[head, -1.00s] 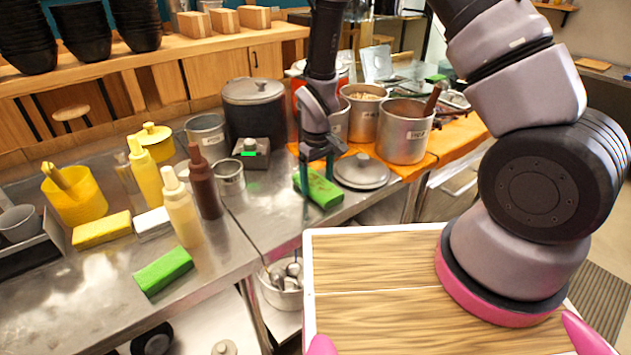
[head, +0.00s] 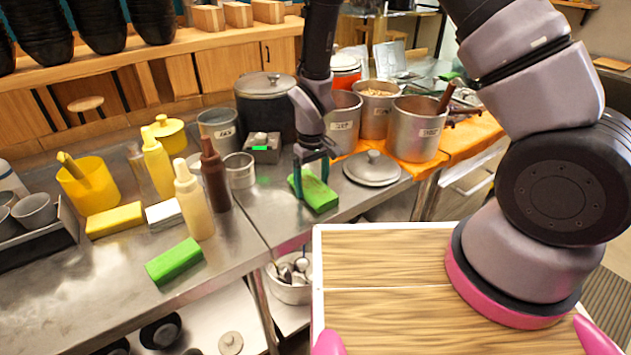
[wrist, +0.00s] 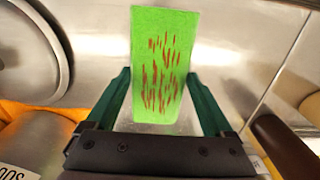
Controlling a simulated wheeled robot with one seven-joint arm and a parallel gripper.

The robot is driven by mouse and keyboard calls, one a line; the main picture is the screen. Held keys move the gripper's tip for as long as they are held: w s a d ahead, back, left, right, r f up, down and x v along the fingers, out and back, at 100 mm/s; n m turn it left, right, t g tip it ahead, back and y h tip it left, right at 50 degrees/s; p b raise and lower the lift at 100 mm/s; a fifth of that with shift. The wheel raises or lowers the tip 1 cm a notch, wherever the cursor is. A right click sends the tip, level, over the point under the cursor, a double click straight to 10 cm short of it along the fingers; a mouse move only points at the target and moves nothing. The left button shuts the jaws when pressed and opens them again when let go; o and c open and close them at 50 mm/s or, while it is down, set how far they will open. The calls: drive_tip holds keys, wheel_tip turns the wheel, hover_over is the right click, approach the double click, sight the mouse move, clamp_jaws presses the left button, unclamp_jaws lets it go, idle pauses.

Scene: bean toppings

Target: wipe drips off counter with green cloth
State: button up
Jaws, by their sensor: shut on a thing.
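A green cloth (head: 317,193), thick and block-shaped, lies on the steel counter (head: 262,208) left of a pot lid. My gripper (head: 312,186) reaches down over it from above, with its dark teal fingers on either side of it. In the wrist view the cloth (wrist: 165,65) sits between the fingers of my gripper (wrist: 166,100), which is shut on it. Its upper face carries several red-brown streaks. No separate drips on the bare counter can be made out; the counter under the cloth is hidden.
A second green block (head: 174,262) lies at the front left counter edge. A round pot lid (head: 372,168) is close right of the cloth. Metal pots (head: 415,130) stand behind it, and a brown bottle (head: 215,178) and steel cup (head: 239,172) to its left. A wooden board (head: 390,260) is in front.

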drive_tip(key=shift+r, duration=0.1)
drive_tip(key=shift+r, duration=3.95)
